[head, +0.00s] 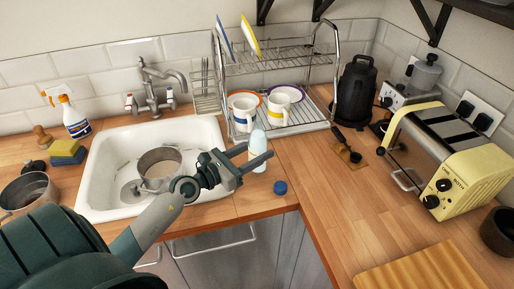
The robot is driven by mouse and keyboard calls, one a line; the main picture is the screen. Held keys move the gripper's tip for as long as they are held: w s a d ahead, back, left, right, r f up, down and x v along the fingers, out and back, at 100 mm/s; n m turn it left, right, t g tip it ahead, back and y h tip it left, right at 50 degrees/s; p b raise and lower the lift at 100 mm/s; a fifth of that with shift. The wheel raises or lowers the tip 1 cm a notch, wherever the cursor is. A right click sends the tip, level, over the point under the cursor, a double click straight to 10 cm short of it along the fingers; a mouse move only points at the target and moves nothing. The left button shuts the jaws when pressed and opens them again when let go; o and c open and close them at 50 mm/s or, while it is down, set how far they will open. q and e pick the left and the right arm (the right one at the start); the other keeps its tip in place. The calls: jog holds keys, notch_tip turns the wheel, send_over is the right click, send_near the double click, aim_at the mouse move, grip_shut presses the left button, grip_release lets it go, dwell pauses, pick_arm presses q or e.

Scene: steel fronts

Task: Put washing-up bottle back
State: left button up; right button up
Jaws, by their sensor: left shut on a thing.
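The washing-up bottle, which I take to be the pale white-blue bottle (258,143), is upright at the right end of the sink, in front of the dish rack. My left gripper (257,154) reaches in from the lower left, across the sink, and is shut on this bottle. One finger passes in front of the bottle and hides part of it. I cannot tell whether its base touches the counter. My right gripper is not in view.
The sink (104,160) holds a steel pot (160,167). A dish rack (300,123) with mugs and plates stands behind the bottle. A small blue round thing (280,187) lies near the counter's front edge. A spray bottle (74,119) and sponges (66,152) stand left; a yellow toaster (452,160) right.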

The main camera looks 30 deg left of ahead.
pick_arm(q)
jog(key=shift+f+b, duration=0.4)
jog(key=shift+f, duration=0.75)
jog(key=shift+f, duration=0.15)
jog(key=o, duration=1.3)
jog(key=shift+c, duration=0.2)
jog(key=shift+s, duration=0.1)
